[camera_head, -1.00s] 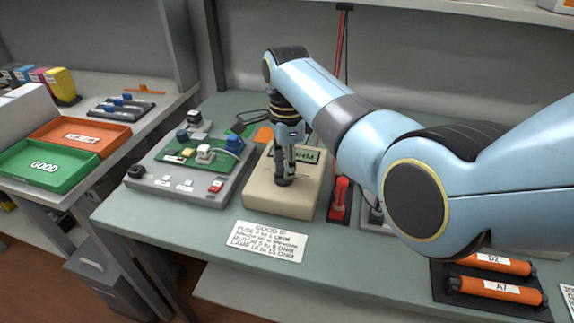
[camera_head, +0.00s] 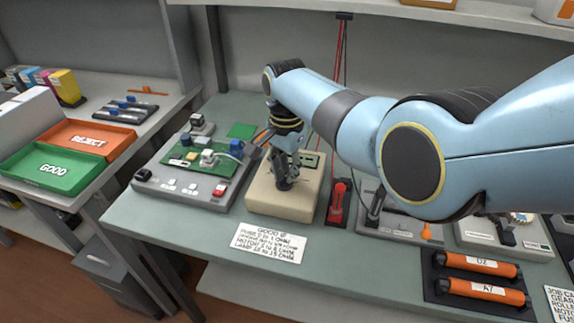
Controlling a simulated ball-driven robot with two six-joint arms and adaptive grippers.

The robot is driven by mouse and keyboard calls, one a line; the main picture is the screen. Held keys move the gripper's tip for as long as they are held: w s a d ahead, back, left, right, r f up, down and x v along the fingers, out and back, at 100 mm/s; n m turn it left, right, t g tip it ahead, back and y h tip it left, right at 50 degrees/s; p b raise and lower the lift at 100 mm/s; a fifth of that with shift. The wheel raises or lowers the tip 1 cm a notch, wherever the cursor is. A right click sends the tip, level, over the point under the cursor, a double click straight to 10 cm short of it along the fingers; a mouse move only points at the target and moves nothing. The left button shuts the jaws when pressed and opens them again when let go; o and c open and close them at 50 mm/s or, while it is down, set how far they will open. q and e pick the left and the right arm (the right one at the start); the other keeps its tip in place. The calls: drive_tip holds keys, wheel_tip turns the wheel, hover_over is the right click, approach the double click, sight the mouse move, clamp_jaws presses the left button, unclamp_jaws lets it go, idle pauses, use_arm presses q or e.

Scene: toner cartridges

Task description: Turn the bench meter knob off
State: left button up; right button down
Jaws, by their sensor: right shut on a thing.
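The bench meter (camera_head: 262,192) is a beige box standing near the middle of the table. Its small display (camera_head: 311,160) shows at the back right of its top, partly behind my gripper; I cannot read it. The dark knob (camera_head: 284,184) is on the meter's top face, mostly hidden by the fingers. My right gripper (camera_head: 287,178) points down over the meter and is shut on the knob, with the wrist tilted a little. The knob's pointer and any markings around it are hidden or too small to read. My left gripper is not in view.
A grey test unit with a green board (camera_head: 192,165) stands close left of the meter. A red probe (camera_head: 338,200) in a dark holder stands close right. A printed card (camera_head: 268,242) lies in front. Orange rollers (camera_head: 485,290) lie at front right. Green and orange trays (camera_head: 88,137) are left.

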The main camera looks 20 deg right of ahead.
drive_tip(key=n+p, duration=0.1)
drive_tip(key=n, duration=0.2)
drive_tip(key=shift+w+a+n, duration=0.1)
drive_tip(key=shift+n, duration=0.3)
drive_tip(key=n, duration=0.4)
drive_tip(key=shift+w+a+n+p, duration=0.1)
drive_tip(key=shift+a+n+p, duration=0.05)
drive_tip(key=shift+n+p, duration=0.2)
drive_tip(key=n, duration=0.4)
drive_tip(key=shift+a+p, duration=0.15)
drive_tip(key=shift+p, duration=0.2)
drive_tip(key=shift+a+n, duration=0.1)
drive_tip(key=shift+n, duration=1.95)
drive_tip(key=c, duration=1.4)
unclamp_jaws()
wheel_tip(320, 180, up, 12)
